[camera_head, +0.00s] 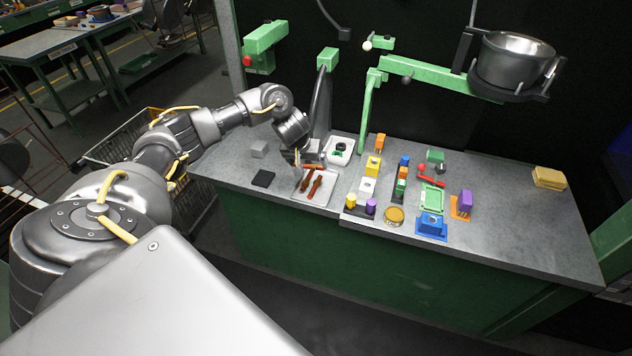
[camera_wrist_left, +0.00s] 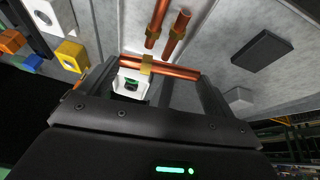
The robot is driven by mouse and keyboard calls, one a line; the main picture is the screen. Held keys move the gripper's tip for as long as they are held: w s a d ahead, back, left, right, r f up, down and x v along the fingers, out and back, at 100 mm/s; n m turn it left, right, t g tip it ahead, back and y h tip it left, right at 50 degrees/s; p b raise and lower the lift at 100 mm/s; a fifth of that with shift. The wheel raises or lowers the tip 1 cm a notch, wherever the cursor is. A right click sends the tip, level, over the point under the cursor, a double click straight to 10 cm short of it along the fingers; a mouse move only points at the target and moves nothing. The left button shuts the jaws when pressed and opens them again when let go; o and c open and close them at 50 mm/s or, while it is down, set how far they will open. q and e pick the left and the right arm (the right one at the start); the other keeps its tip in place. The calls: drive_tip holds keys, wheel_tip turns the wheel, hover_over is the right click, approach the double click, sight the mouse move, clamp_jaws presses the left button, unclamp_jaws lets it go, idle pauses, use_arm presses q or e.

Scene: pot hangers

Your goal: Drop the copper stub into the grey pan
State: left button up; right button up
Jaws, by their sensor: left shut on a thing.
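My left gripper (camera_head: 308,164) is over the pale tray (camera_head: 326,194) on the bench. In the left wrist view it is shut on a copper stub (camera_wrist_left: 178,70), which lies crosswise between the two fingers and has a brass collar. Two more copper pieces with brass collars, one of them a copper stub (camera_wrist_left: 156,20), lie beyond it on the tray. The grey pan (camera_head: 505,70) is a round, deep metal vessel. It hangs at the upper right, high above the bench, on a green arm (camera_head: 430,72). My right gripper is not in view.
A black block (camera_head: 263,178) and a grey block (camera_head: 259,149) lie left of the tray. A white box (camera_head: 340,146) stands behind it. A green post (camera_head: 367,105) and several coloured parts stand to the right. The right bench top is mostly clear, with yellow blocks (camera_head: 548,178) at the back.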

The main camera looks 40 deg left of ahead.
use_arm(q)
drive_tip(key=shift+f+b, duration=0.3)
drive_tip(key=shift+f, duration=0.15)
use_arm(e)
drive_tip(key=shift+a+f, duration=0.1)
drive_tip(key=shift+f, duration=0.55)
use_arm(q)
drive_tip(key=shift+r, duration=0.1)
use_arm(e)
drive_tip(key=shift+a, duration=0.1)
use_arm(q)
drive_tip(key=o, duration=0.7)
drive_tip(key=p+v, duration=0.3)
drive_tip(key=v, duration=0.7)
drive_tip(key=shift+r, duration=0.35)
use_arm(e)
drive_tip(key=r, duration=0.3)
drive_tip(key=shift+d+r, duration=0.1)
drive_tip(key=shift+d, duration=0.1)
use_arm(q)
drive_tip(key=shift+s, duration=0.15)
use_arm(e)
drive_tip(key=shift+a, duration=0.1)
